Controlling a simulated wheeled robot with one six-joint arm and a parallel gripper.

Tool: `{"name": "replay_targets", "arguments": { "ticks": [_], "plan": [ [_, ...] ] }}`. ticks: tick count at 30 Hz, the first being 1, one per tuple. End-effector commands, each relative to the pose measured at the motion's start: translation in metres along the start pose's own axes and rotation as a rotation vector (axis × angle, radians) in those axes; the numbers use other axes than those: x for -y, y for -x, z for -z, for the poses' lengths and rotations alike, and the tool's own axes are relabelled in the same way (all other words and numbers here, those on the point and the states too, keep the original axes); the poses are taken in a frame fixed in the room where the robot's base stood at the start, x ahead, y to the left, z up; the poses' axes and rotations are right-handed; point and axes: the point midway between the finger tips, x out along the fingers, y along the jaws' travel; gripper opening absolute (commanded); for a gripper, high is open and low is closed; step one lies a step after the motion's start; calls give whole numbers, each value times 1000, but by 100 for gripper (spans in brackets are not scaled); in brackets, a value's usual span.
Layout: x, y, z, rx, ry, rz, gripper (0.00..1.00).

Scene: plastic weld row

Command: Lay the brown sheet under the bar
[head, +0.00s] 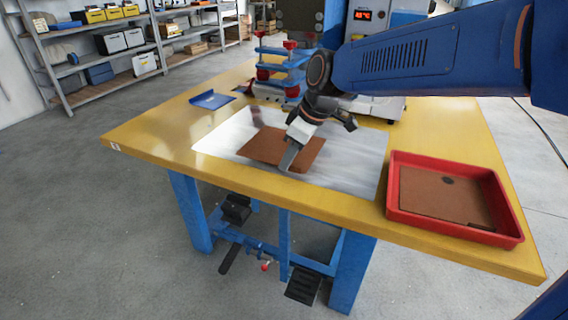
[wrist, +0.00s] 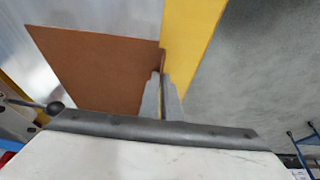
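The brown sheet (head: 262,146) is over the pale metal plate of the yellow table, in front of the blue machine. My gripper (head: 288,164) is at its near edge, tilted down. In the wrist view the two fingers (wrist: 161,82) are close together at the edge of the brown sheet (wrist: 100,65) and appear shut on it. I cannot tell whether the sheet touches the plate. The machine's blue press plates with red knobs (head: 284,72) stand behind; the bar itself is partly hidden by my arm and hard to make out.
A red tray (head: 452,232) at the right of the table holds a brown sheet with a dark spot. A small blue piece (head: 211,100) lies at the left of the yellow table (head: 150,130). A foot pedal (head: 303,285) is below. Shelves (head: 110,45) stand far behind.

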Motion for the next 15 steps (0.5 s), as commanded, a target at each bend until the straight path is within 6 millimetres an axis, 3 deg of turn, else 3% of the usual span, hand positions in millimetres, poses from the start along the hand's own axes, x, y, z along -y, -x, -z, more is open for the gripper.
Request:
{"name": "replay_targets", "arguments": {
  "ticks": [15],
  "plan": [
    [-43,-2,-1,0,-2,0,0]
  ]
}}
